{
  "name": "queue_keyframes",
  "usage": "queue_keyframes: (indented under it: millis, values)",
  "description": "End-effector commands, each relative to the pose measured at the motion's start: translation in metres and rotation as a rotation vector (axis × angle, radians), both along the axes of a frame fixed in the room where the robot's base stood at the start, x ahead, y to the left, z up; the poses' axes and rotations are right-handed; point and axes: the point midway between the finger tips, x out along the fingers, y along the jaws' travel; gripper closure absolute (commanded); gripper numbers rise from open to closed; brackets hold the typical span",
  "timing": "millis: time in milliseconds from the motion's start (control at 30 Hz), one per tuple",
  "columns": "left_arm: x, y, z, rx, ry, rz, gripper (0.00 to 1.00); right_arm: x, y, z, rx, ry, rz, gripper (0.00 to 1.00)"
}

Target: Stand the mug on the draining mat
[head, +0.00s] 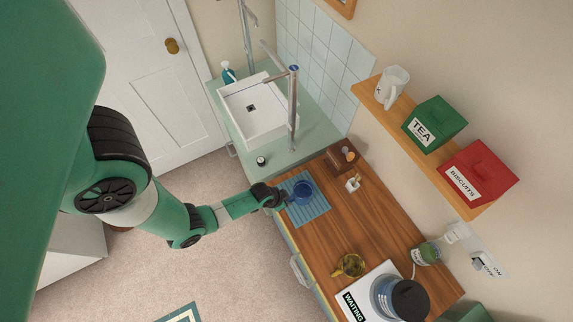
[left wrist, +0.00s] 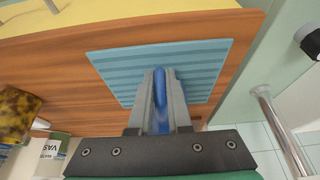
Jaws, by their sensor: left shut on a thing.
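The blue mug (head: 304,188) is over the light blue ribbed draining mat (head: 312,212), near its far edge, and looks upright. Whether its base touches the mat I cannot tell. My left gripper (head: 287,195) reaches in from the left and is shut on the mug. In the left wrist view a narrow blue part of the mug (left wrist: 160,92) shows between the two fingers (left wrist: 159,100), with the mat (left wrist: 205,62) behind; most of the mug is hidden there. My right gripper is not in view.
A white sink (head: 235,92) with a tall tap lies beyond the wooden worktop (head: 335,228). A brown box (head: 341,155) and a small white item (head: 353,183) stand right of the mat. An amber mug (head: 349,265) and a blue-bodied jar (head: 385,295) are nearer.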

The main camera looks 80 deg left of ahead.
Motion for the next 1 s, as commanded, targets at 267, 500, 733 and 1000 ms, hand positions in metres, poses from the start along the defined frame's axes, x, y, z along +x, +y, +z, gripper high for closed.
queue_keyframes:
  millis: [267,500,733,1000]
  values:
    - [0.001,0.000,-0.004,0.001,-0.002,0.000,1.00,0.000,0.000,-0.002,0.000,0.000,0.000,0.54]
    - [0.000,0.000,-0.006,0.000,0.000,0.000,0.59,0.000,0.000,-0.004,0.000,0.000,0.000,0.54]
    - [0.000,0.000,-0.006,0.000,0.000,0.000,0.54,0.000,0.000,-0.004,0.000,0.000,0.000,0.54]
    - [-0.007,-0.003,0.018,0.001,-0.002,0.000,0.54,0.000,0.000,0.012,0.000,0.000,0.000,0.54]
